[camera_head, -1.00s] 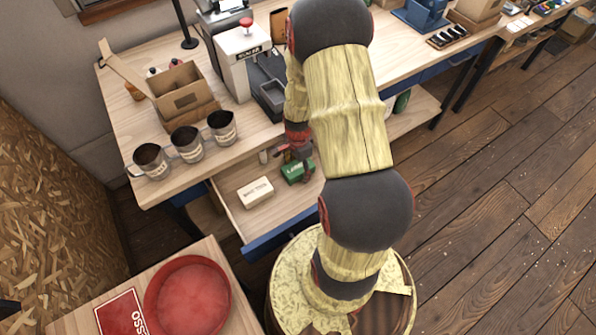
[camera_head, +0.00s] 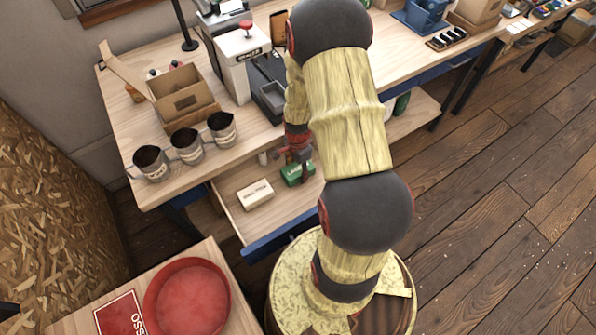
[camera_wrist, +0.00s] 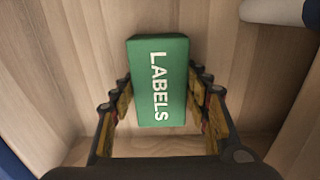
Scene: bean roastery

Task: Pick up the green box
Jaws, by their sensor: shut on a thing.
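The green box (camera_head: 298,173) lies in the open drawer (camera_head: 232,209) under the workbench. It also shows in the wrist view (camera_wrist: 158,80), with white "LABELS" lettering on its top face. My gripper (camera_head: 294,165) is over the drawer at the box. In the wrist view my gripper (camera_wrist: 160,88) has one finger against each long side of the box and is shut on it. The box appears to be still at drawer-floor level; I cannot tell whether any gap is under it.
A cream box (camera_head: 256,194) lies left of the green box in the drawer. Several metal cups (camera_head: 187,146) stand near the bench edge, with a cardboard box (camera_head: 183,95) behind them. A white machine (camera_head: 240,62) is above the drawer. A red bowl (camera_head: 187,297) stands front left.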

